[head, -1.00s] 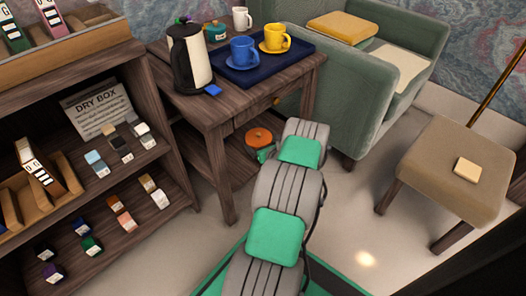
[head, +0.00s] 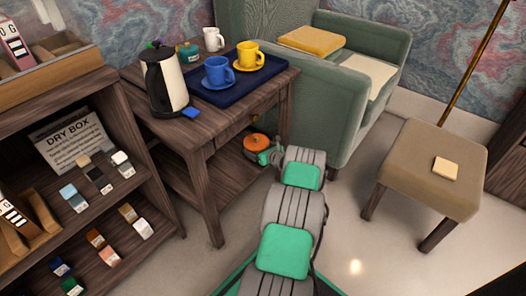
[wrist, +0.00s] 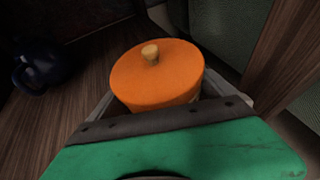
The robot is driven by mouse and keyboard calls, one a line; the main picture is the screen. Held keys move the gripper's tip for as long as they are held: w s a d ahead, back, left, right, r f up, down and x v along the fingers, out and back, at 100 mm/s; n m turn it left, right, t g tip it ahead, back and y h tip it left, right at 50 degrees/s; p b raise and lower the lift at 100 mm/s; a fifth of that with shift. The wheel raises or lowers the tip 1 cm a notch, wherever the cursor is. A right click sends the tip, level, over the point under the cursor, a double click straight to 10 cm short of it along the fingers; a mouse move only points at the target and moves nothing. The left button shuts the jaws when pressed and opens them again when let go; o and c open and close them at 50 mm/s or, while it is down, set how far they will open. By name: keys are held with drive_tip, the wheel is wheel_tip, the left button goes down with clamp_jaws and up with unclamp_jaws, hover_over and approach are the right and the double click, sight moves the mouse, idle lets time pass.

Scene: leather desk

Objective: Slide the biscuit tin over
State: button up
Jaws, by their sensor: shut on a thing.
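The biscuit tin appears to be the round orange lidded tin (head: 257,144) on the lower shelf of the dark wooden side table (head: 205,148). In the wrist view the tin (wrist: 155,75) stands upright, with a pale wooden knob on its lid. My gripper (head: 268,157) reaches in low from the right front and is shut on the tin. In the wrist view the gripper's (wrist: 165,100) fingers lie on either side of the tin's body, and its lower front is hidden by the green and dark gripper body.
A dark blue pot (wrist: 40,65) stands left of the tin on the shelf. Above are a kettle (head: 165,80), a blue tray (head: 235,94) with cups, and a teal jar (head: 188,54). A green armchair (head: 325,105) stands close right; a stool (head: 425,170) is further right.

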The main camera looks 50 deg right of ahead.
drive_tip(key=o, duration=1.1)
drive_tip(key=shift+o, duration=0.2)
drive_tip(key=p+v, duration=0.4)
drive_tip(key=v, duration=0.3)
drive_tip(key=shift+r, duration=0.1)
drive_tip(key=shift+s+a, duration=0.1)
drive_tip(key=shift+s, duration=0.3)
